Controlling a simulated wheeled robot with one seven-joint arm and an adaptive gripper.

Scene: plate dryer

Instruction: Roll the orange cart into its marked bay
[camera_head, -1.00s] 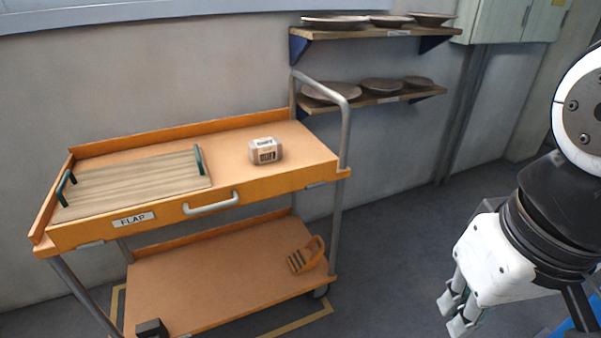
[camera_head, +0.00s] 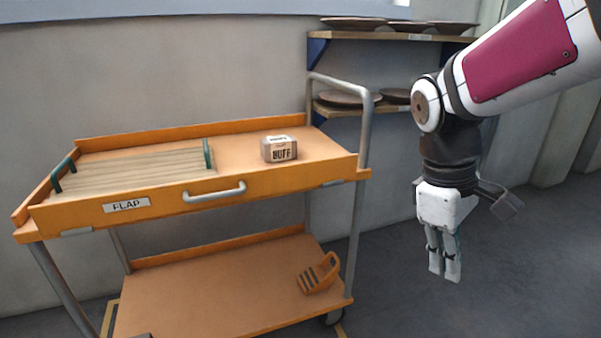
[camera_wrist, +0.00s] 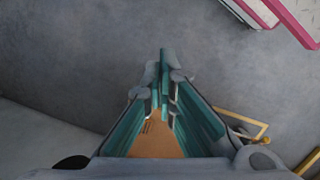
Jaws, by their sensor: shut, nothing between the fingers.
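The orange cart (camera_head: 225,188) stands by the wall, with a grey push handle (camera_head: 367,125) at its right end. A yellow floor outline shows beside the cart's lower left (camera_head: 108,318); most of it is hidden, so I cannot tell how squarely the cart sits in it. My gripper (camera_head: 444,278) hangs pointing down to the right of the cart, shut and empty, apart from the handle. In the wrist view, the shut fingertips (camera_wrist: 165,62) are over grey floor, and an orange surface (camera_wrist: 158,142) shows between the fingers.
A slatted board (camera_head: 145,172) with green handles and a BUFF box (camera_head: 279,149) lie on the cart's top. An orange slotted item (camera_head: 319,275) lies on its lower shelf. Wall shelves (camera_head: 395,36) with plates are behind my arm. The floor (camera_head: 500,290) at right is clear.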

